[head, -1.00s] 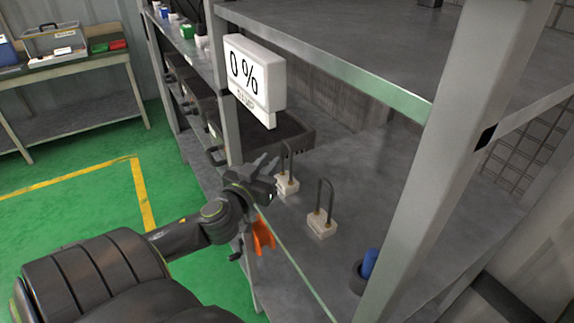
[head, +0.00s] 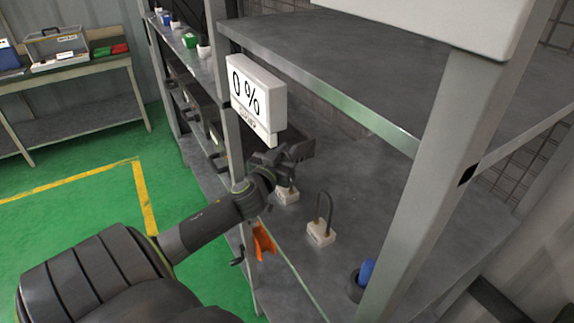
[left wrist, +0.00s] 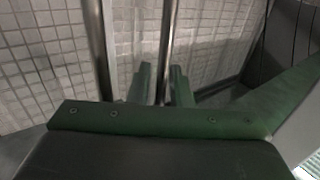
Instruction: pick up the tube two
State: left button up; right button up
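Two U-shaped tubes on small white bases stand on the grey shelf. The near tube (head: 327,205) stands upright and free. The far tube's base (head: 287,196) shows below my left gripper (head: 298,152), which hides most of its loop. In the left wrist view, two upright metal rods (left wrist: 168,45) show. One rod passes between the close-set green fingers of my left gripper (left wrist: 162,85), with little gap on either side; the other rod (left wrist: 98,45) is outside them to the left. Contact is hard to see. I cannot tell which is tube two. My right gripper is out of view.
An orange piece (head: 263,242) sits at the shelf's front edge.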

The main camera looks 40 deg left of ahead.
pick_arm(q)
jog(key=shift+c, duration=0.5)
grip_shut()
